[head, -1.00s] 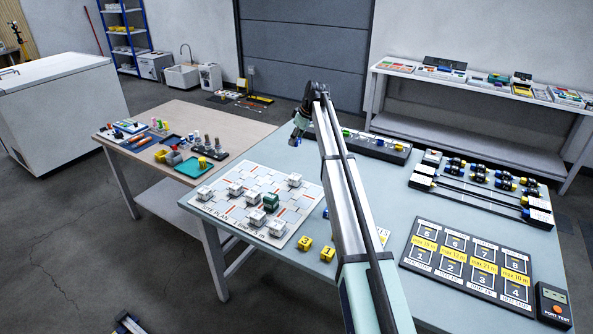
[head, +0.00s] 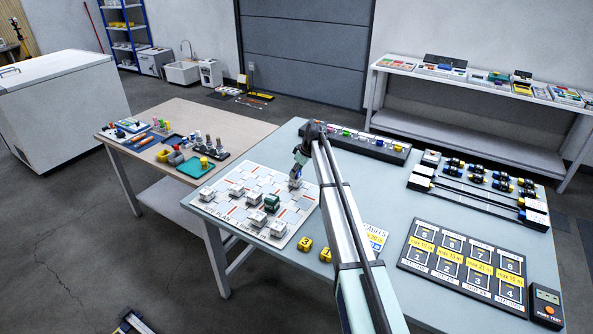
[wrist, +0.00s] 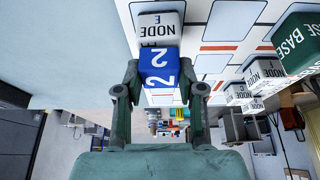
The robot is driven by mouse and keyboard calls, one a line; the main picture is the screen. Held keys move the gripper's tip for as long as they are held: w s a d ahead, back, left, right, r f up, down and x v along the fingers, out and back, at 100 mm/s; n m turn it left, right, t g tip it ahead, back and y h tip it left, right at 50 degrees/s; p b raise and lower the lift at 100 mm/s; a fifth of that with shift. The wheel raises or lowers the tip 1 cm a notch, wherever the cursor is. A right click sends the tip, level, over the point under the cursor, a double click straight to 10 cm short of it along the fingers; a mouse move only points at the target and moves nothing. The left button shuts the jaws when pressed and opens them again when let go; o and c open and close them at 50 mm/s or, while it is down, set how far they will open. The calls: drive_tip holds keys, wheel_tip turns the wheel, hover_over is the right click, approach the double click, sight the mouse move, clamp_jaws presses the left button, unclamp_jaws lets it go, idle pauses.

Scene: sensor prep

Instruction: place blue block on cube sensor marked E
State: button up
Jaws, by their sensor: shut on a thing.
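The blue block (wrist: 157,68), marked 2, is between the fingers of my gripper (wrist: 162,84) in the wrist view. My gripper is shut on it. The light grey cube marked NODE E (wrist: 158,28) is right beside the block in the wrist view, and the block overlaps its near edge. I cannot tell whether the two touch. In the head view my gripper (head: 299,163) is low over the far right corner of the site plan board (head: 232,207), at the node E cube (head: 295,184), which it partly hides.
Several other grey node cubes (head: 235,189) and a dark green base cube (head: 271,202) stand on the board. Yellow blocks (head: 305,243) lie in front of it. A block rack (head: 365,143) stands behind, and a numbered panel (head: 463,262) lies to the right.

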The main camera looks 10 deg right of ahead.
drive_tip(key=shift+f, duration=0.25)
drive_tip(key=shift+f, duration=0.1)
drive_tip(key=o, duration=1)
drive_tip(key=b+v, duration=0.3)
drive_tip(key=v, duration=0.9)
drive_tip(key=shift+a+r+b, duration=0.1)
drive_tip(key=shift+r+b, duration=0.2)
drive_tip(key=shift+b, duration=0.1)
